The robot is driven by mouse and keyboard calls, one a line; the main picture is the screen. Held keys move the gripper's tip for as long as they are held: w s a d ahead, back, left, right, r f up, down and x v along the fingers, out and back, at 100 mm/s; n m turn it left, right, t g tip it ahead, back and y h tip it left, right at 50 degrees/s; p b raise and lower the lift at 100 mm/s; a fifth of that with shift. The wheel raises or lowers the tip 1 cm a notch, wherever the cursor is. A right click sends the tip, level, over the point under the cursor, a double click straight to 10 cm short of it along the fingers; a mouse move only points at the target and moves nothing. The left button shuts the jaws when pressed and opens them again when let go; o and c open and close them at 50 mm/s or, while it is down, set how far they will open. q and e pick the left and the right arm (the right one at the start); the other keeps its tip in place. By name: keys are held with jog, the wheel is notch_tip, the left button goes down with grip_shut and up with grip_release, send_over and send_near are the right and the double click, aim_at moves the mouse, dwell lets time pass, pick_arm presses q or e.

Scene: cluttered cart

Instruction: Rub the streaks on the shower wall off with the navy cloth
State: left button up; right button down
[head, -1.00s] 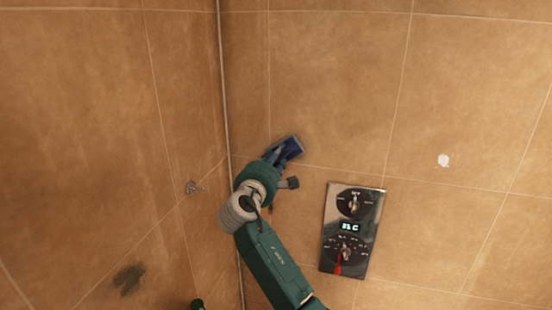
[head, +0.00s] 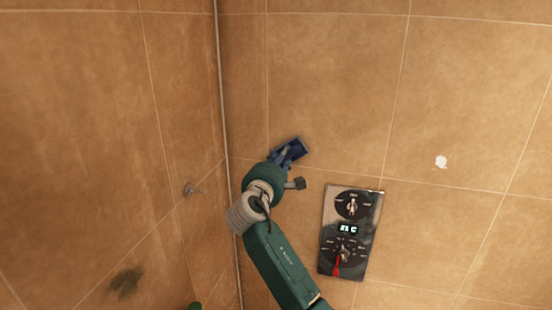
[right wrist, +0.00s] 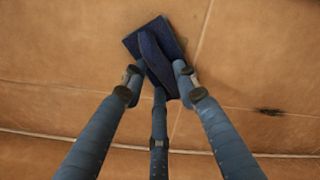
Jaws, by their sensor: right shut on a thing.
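The navy cloth (head: 296,149) is pressed flat against or very close to the right-hand wall (head: 335,100); contact cannot be told for sure. My right gripper (head: 284,158) is shut on it, and the right wrist view shows the cloth (right wrist: 133,42) bunched between the three fingers (right wrist: 160,78). A dark streak (right wrist: 269,111) shows on the tiles to the right of the fingers in the right wrist view. A dark smudge (head: 126,282) is on the left-hand wall (head: 80,100), low down. My left gripper is not in view.
A small metal fixture (head: 191,190) is on the left-hand wall. A white patch (head: 441,162) is on the right-hand wall. The walls meet at a vertical corner strip (head: 222,90).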

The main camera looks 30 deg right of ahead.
jog(key=shift+s+d, duration=2.1)
jog(key=shift+s, duration=0.3)
jog(key=w+a, duration=0.2)
jog(key=w, duration=0.1)
jog(key=w+a, duration=0.3)
jog(key=shift+a, duration=0.25)
jog(key=shift+v, duration=3)
jog(key=v, duration=0.3)
jog(key=shift+d, duration=0.1)
